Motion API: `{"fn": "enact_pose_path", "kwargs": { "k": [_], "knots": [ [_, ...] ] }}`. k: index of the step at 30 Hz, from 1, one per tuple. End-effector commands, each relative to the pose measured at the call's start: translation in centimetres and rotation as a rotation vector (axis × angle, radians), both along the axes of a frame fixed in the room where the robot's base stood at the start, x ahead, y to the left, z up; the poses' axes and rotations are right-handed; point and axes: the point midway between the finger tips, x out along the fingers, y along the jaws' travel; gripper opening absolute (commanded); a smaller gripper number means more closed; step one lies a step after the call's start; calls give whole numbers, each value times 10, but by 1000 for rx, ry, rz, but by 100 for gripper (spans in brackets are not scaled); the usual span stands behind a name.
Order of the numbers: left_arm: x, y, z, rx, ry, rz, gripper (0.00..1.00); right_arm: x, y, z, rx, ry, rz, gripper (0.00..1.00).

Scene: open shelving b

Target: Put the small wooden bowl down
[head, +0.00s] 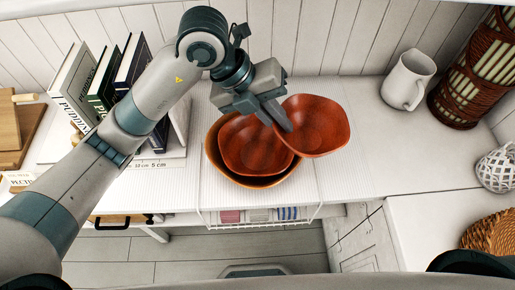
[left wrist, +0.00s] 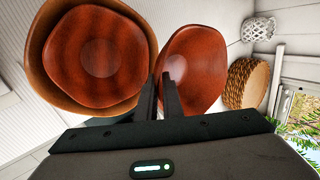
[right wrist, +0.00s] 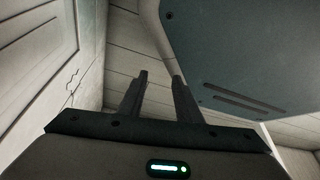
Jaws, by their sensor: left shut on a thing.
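The small wooden bowl (head: 318,128) is reddish brown. My left gripper (head: 281,120) is shut on its left rim and holds it tilted. In the head view it overlaps the right edge of two nested bowls: a red-brown one (head: 252,148) inside a larger, lighter brown one (head: 270,181). In the left wrist view the held bowl (left wrist: 200,65) is right of the fingers (left wrist: 163,82) and the nested bowls (left wrist: 95,60) are left. I cannot tell whether it touches them. My right gripper (right wrist: 160,78) is open and empty, low near the floor.
Books (head: 88,88) stand left of the bowls, beside wooden boards (head: 22,130). A white jug (head: 408,80) and a wicker lantern (head: 475,75) stand at the right. The white counter (head: 362,145) between the held bowl and the jug is clear. A wire basket hangs below the front edge.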

Motion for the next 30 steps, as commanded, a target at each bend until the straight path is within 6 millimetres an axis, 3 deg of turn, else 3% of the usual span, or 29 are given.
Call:
{"fn": "enact_pose_path", "kwargs": {
  "k": [19, 23, 30],
  "knots": [
    [4, 5, -3, 2, 3, 64, 0, -4, -1, 0, -2, 10, 0, 31],
    [10, 19, -11, 4, 4, 66, 0, -17, -6, 0, -12, 40, -1, 31],
    [28, 59, -37, 5, 5, 67, 0, -61, -25, -4, -44, 147, -5, 31]
  ]
}}
